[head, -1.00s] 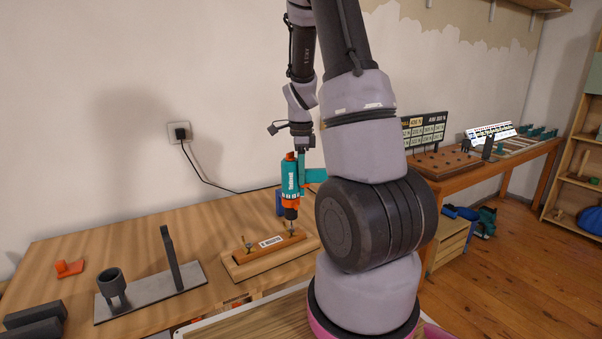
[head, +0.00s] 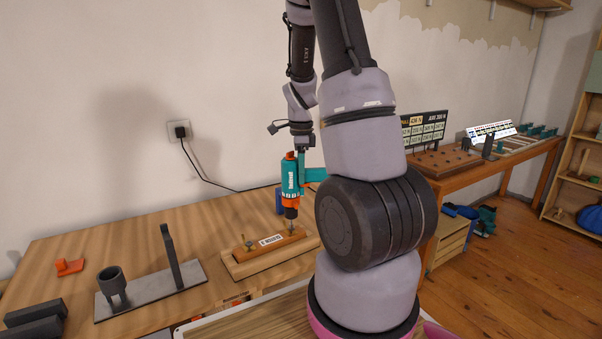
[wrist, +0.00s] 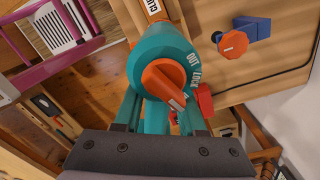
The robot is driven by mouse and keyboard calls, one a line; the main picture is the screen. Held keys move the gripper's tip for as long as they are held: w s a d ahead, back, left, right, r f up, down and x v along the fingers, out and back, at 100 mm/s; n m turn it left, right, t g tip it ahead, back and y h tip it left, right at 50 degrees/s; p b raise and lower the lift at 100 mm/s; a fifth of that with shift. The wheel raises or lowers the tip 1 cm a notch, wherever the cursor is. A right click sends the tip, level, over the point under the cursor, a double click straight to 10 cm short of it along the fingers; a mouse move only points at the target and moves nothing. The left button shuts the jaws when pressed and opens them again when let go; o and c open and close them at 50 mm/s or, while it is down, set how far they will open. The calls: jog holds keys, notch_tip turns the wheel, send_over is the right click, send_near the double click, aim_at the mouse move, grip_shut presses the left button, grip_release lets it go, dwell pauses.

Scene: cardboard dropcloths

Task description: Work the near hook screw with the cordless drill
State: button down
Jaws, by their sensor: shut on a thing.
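The teal and orange cordless drill (head: 290,180) points straight down above the wooden block on the bench in the head view. My gripper (head: 304,150) is shut on the drill at its upper right. The drill's tip is at or just above a small hook screw (head: 291,227) at the block's right end; I cannot tell whether they touch. Another hook screw (head: 248,243) stands at the block's left end. In the wrist view the drill (wrist: 160,50) shows its round teal back with an orange dial marked OUT and LOCK; it hides its own tip and the screws.
The labelled wooden block (head: 240,268) lies on the bench (head: 190,222). To its left is a grey plate (head: 140,302) with a cup-shaped holder and an upright post. An orange piece (head: 69,267) lies at far left. A blue block with orange knob (wrist: 235,42) is in the wrist view.

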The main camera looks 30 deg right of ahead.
jog(key=shift+f, duration=0.65)
dwell(1.9)
jog(key=shift+r, duration=3.75)
jog(key=shift+f, duration=3.6)
